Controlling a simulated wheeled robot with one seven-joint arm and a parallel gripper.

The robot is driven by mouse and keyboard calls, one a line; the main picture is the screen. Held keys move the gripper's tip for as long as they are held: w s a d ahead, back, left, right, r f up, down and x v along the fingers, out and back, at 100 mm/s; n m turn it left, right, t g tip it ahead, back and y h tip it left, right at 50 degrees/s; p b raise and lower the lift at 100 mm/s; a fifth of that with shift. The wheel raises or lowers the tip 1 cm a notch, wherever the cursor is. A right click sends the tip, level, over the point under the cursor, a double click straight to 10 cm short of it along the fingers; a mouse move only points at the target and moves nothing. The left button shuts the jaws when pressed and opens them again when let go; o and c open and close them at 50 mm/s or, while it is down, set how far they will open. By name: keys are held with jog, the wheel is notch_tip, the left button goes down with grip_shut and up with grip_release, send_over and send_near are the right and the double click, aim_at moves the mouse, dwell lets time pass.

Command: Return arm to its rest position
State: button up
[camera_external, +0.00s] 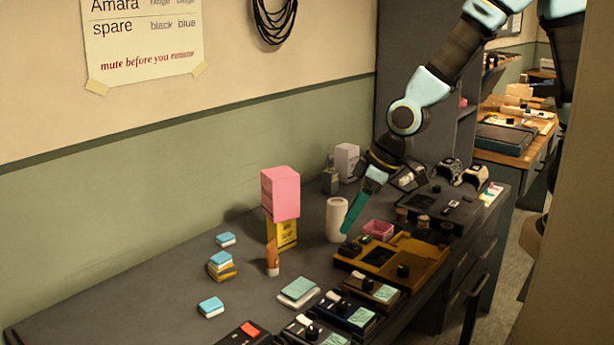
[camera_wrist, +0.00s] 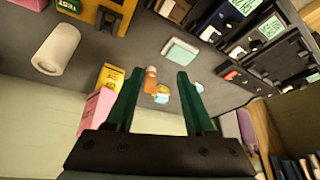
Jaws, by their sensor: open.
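My gripper (camera_external: 350,222) has green fingers and hangs from my pale blue and black arm, angled down over the desk (camera_external: 165,305). In the external view it is just right of a white cylinder (camera_external: 336,218) and left of an ochre tray (camera_external: 405,250). Whether the fingertips touch anything there cannot be told. In the wrist view my gripper (camera_wrist: 160,72) has its two green fingers well apart. Nothing is held between them. A small orange bottle (camera_wrist: 150,80) and blue-and-white blocks (camera_wrist: 161,95) show beyond the gap.
A pink block (camera_external: 281,193) rests atop a yellow box (camera_external: 282,236) by the wall. Small blue-topped blocks (camera_external: 211,306) lie at left. Several control boxes (camera_external: 347,314) line the front edge. Headset-like items (camera_external: 450,170) sit at the far end. The desk's left part has free room.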

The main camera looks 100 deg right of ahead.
jog(key=s+a+n+g+y, duration=0.1)
jog(key=s+a+n+g, duration=0.2)
jog(key=s+a, duration=0.85)
notch_tip(320, 180, up, 13)
jog(key=d+p, duration=0.1)
jog(key=p, duration=1.2)
